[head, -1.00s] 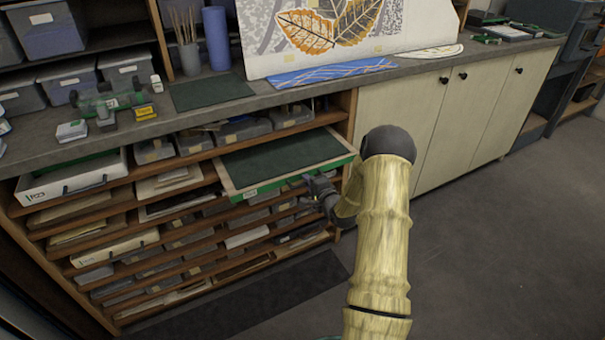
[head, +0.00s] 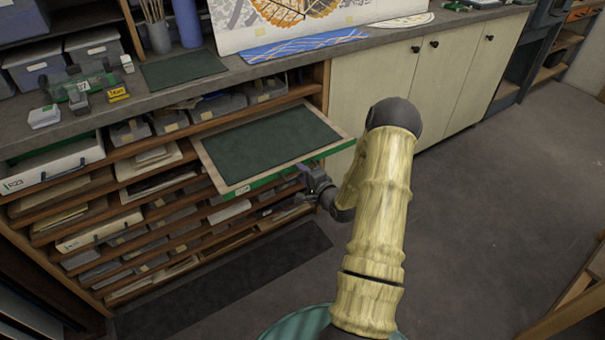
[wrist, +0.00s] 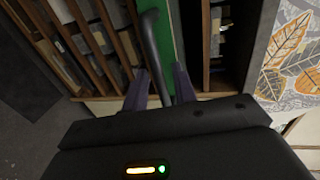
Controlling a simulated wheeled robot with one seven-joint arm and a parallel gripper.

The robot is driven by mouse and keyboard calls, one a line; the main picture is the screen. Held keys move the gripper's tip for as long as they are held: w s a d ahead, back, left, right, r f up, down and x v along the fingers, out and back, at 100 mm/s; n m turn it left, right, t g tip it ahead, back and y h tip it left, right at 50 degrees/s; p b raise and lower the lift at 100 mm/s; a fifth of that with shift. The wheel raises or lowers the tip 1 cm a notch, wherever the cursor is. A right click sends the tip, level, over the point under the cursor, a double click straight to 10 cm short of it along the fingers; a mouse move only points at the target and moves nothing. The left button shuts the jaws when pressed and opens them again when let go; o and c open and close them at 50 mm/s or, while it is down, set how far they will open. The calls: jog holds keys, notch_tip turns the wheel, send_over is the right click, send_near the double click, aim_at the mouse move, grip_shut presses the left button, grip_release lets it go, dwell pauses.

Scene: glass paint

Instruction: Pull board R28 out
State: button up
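A board (head: 268,150) with a dark green top, a pale wooden rim and a green front edge sticks well out of the shelf rack, level. A small white label (head: 243,190) is on its front edge; I cannot read it surely. My gripper (head: 312,180) is at the right part of that front edge. In the wrist view the green front (wrist: 165,35) carries a dark bar handle (wrist: 154,45), which passes between the two fingers of my gripper (wrist: 160,88). The fingers appear closed on the handle. The board's back end is hidden in the rack.
The shelf rack (head: 125,200) holds several other boards and trays, including a white-fronted one marked R23 (head: 50,168). The worktop (head: 120,110) above carries a green tool and a dark mat. Pale cupboard doors (head: 375,90) stand to the right. The floor (head: 480,200) is clear.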

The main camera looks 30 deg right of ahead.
dwell(0.3)
jog(key=s+r, duration=0.3)
jog(key=s, duration=1.4)
jog(key=shift+d+r, duration=0.2)
jog(key=shift+d, duration=0.1)
